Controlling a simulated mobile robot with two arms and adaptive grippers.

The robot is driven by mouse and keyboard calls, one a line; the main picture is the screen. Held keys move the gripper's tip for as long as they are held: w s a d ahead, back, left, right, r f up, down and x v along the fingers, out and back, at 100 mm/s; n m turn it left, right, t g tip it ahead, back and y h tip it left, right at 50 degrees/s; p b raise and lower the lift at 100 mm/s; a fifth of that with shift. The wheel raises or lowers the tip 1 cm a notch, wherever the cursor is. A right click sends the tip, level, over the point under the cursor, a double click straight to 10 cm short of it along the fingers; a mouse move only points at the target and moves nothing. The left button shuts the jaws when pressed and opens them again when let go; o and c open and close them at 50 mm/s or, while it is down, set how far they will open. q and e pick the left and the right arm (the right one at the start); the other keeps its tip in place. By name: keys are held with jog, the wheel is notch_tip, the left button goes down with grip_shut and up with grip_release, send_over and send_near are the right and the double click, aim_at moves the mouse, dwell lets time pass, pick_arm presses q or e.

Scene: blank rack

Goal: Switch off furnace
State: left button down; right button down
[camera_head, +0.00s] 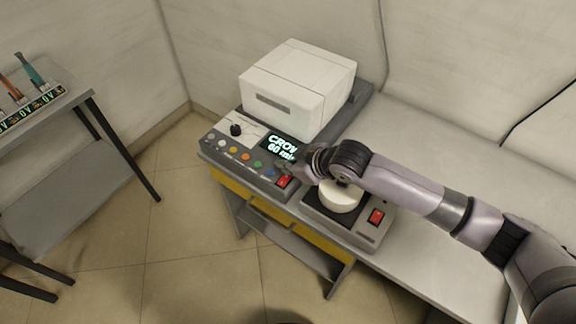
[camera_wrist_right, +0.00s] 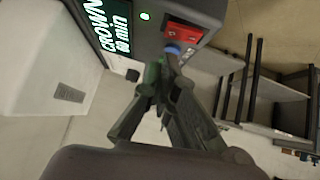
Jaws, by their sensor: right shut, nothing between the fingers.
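The furnace (camera_head: 300,85) is a white box on a grey base at the back of the bench. Its sloped front panel (camera_head: 236,148) has a black knob, several coloured buttons and a lit display (camera_head: 281,147) reading "CROWN 60 min". A red switch (camera_head: 284,181) sits at the panel's right front corner. My right gripper (camera_head: 303,168) is shut and empty, close to this switch. In the right wrist view the fingertips (camera_wrist_right: 170,60) are just below the red switch (camera_wrist_right: 186,33); I cannot tell whether they touch it. My left gripper is not in view.
A second device with a white round top (camera_head: 338,197) and its own red switch (camera_head: 376,216) stands right of the furnace panel, under my right arm. The bench (camera_head: 440,215) is clear to the right. A grey side table (camera_head: 70,98) with several tools stands left.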

aim_at(284, 180)
jog(key=shift+d+f, duration=0.1)
jog(key=shift+f, duration=0.85)
jog(key=shift+w+d+f, duration=0.15)
jog(key=shift+f, duration=0.2)
jog(key=shift+p, duration=0.35)
jog(key=shift+s+a+r+p, duration=0.15)
jog(key=shift+s+a+p, duration=0.15)
jog(key=shift+p, duration=0.05)
jog(key=shift+s+a, duration=0.2)
jog(key=shift+s, duration=0.1)
jog(key=shift+r+p, duration=0.1)
jog(key=shift+p, duration=0.2)
